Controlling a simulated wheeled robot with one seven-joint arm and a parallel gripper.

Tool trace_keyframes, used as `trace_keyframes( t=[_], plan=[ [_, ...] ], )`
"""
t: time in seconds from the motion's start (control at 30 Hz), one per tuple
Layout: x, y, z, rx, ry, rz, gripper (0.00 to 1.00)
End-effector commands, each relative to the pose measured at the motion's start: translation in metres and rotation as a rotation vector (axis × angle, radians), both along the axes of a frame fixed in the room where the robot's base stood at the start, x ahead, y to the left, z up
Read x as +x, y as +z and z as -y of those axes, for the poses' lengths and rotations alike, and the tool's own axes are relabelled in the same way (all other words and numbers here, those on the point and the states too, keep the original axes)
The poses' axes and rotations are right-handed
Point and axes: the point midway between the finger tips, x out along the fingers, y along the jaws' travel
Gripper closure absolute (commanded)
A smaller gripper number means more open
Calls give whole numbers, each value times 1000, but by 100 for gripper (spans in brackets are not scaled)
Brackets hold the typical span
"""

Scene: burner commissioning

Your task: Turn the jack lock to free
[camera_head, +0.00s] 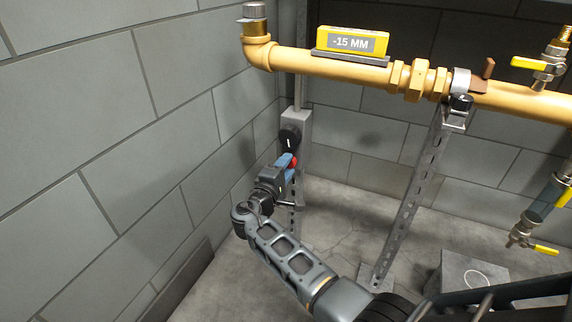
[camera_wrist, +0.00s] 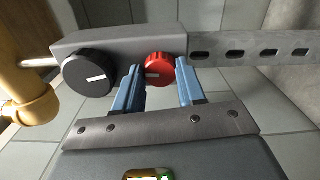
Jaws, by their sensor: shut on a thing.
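A grey jack box (camera_head: 299,122) stands upright in the corner on a slotted post. A black knob (camera_head: 290,138) with a white pointer mark is on its front. Below it is a smaller red knob (camera_head: 293,160), which I take to be the jack lock. My gripper (camera_head: 286,165) has its blue fingers at the red knob. In the wrist view, the red knob (camera_wrist: 158,70) sits between the two fingertips, and its short white mark looks roughly level. My gripper (camera_wrist: 160,77) is shut on it. The black knob (camera_wrist: 90,75) is beside it to the left, clear of the fingers.
A yellow pipe (camera_head: 330,65) runs above, with a yellow display (camera_head: 351,41) reading -15 MM. A slotted strut (camera_head: 408,200) with a clamp supports the pipe at right. Yellow-handled valves (camera_head: 541,65) are farther right. Block walls close off the left and back.

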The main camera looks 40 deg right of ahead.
Motion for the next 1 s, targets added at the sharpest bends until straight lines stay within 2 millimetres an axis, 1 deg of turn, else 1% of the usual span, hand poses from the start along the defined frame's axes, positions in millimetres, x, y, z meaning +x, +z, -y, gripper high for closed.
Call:
trace_keyframes(
  t=[0.3, 0.73, 0.77, 1.0],
  plan=[
    [0, -1, 0, -28, 0, -79, 91],
    [0, -1, -1, -31, 1, -88, 91],
    [0, -1, -1, -31, 1, -88, 59],
    [0, -1, 0, -31, 1, -86, 36]
  ],
)
